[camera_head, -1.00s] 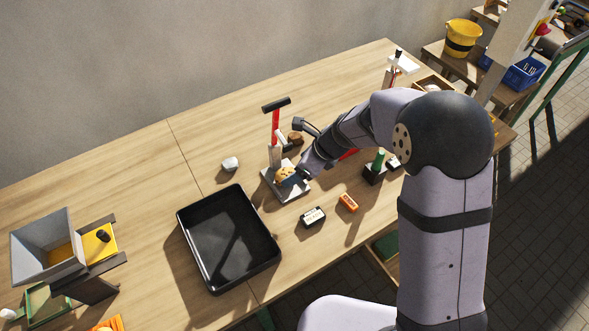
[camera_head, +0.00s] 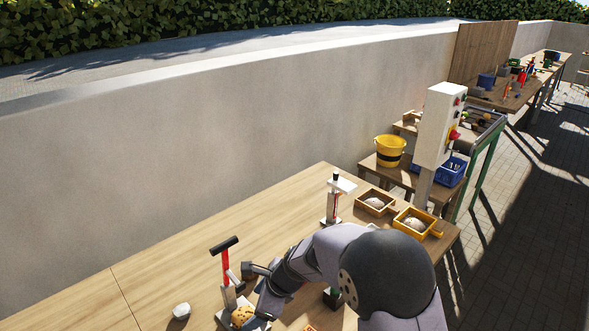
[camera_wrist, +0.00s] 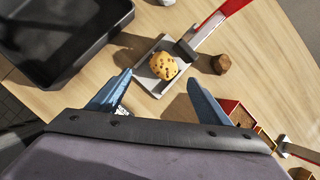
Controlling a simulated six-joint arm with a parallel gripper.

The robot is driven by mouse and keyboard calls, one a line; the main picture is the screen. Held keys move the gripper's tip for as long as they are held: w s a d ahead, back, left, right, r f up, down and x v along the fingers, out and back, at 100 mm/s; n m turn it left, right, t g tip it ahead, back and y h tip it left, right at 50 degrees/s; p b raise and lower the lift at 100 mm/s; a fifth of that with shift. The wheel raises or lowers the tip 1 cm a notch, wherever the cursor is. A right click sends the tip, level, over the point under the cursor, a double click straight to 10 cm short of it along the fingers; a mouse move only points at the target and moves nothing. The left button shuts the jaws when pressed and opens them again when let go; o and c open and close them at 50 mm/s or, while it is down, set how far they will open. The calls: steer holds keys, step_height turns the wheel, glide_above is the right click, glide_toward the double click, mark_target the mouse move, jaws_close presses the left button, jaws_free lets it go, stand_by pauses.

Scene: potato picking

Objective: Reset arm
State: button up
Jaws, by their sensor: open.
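My gripper (camera_wrist: 158,82) shows its two blue fingers spread apart in the wrist view, with nothing held between them. A yellow-brown speckled potato (camera_wrist: 163,65) lies on a flat metal plate (camera_wrist: 148,84) just beyond the fingertips. In the head view the potato (camera_head: 242,316) is at the bottom edge, beside the end of my bent arm. The plate belongs to a stand with a red lever (camera_head: 226,265) and black crossbar. My fingertips are hard to make out in the head view.
A black tray (camera_wrist: 28,45) is at upper left in the wrist view. A brown lump (camera_wrist: 220,64) lies right of the plate. A white lump (camera_head: 181,311) is left of the stand. Shallow boxes (camera_head: 375,201) stand at the table's far end. Bare table lies behind the stand.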

steer(key=s+d+f+n+g, duration=0.1)
steer(key=s+n, duration=0.1)
steer(key=n, duration=0.2)
steer(key=s+d+f+n+g+h, duration=0.1)
steer(key=s+n, duration=0.2)
steer(key=n, duration=0.1)
steer(key=s+d+f+n, duration=0.2)
steer(key=s+n, duration=0.1)
steer(key=n, duration=0.1)
steer(key=shift+g, duration=0.4)
steer(key=s+d+n, duration=0.1)
steer(key=s+n, duration=0.1)
steer(key=s+d+n+g+h, duration=0.1)
steer(key=s+d+n, duration=0.1)
steer(key=s+d+n+h, duration=0.1)
steer(key=s+d+n, duration=0.1)
steer(key=s, duration=0.1)
steer(key=shift+d+f+g, duration=0.25)
steer(key=shift+f+g, duration=0.15)
steer(key=s+d+r+n+h, duration=0.2)
steer(key=s+d+r+n, duration=0.15)
steer(key=s+d, duration=0.55)
steer(key=w+d+r+m+t, duration=0.2)
steer(key=w+d+r, duration=0.2)
steer(key=d, duration=0.3)
steer(key=shift+w+d+r, duration=0.15)
steer(key=shift+d+r, duration=0.2)
steer(key=shift+r, duration=0.05)
